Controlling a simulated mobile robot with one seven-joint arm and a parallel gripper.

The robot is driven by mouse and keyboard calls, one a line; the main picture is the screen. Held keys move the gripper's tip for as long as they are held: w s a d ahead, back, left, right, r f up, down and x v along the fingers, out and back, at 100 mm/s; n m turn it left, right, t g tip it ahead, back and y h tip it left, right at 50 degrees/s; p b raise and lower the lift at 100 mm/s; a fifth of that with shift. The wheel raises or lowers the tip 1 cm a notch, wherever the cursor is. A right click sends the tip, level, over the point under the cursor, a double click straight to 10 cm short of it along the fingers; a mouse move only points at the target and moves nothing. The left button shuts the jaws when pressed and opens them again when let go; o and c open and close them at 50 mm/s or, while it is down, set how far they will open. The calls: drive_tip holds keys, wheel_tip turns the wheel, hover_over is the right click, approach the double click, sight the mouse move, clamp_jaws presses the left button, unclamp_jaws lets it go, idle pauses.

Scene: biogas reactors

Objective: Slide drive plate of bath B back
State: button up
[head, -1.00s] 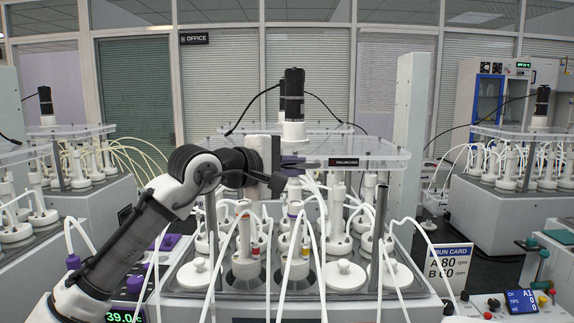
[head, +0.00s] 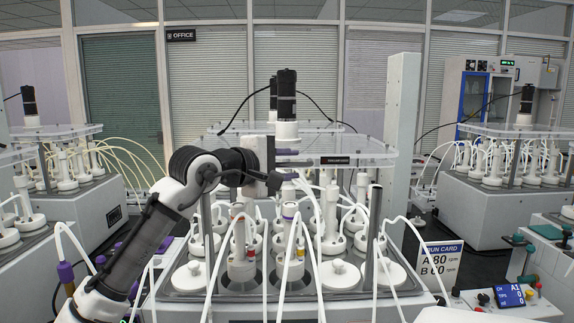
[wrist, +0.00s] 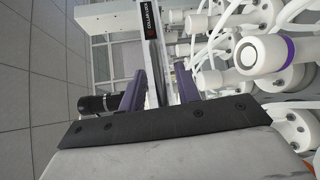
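The drive plate of bath B (head: 365,150) is a clear slab with a dark label on its front edge, above the jars of the bath in front of me. A black and white motor (head: 287,110) stands upright on it. My gripper (head: 288,164) is at the plate's front edge, left of the label, with one purple finger above and one below. In the wrist view the plate edge (wrist: 155,55) runs between the two purple fingers (wrist: 160,88). The fingers look spread around it; whether either touches the plate is hard to see.
White-lidded jars (head: 340,277) with white tubes (head: 312,240) crowd the bath below the plate. A thin post (head: 375,215) and a tall pale column (head: 403,110) stand on the right. A run card (head: 440,263) stands at the front right. Similar baths stand to both sides.

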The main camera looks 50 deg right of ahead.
drive_tip(key=w+a+r+b, duration=0.1)
drive_tip(key=a+b, duration=0.3)
drive_tip(key=a, duration=0.9)
drive_tip(key=shift+w+a+r, duration=0.3)
drive_tip(key=shift+r, duration=0.25)
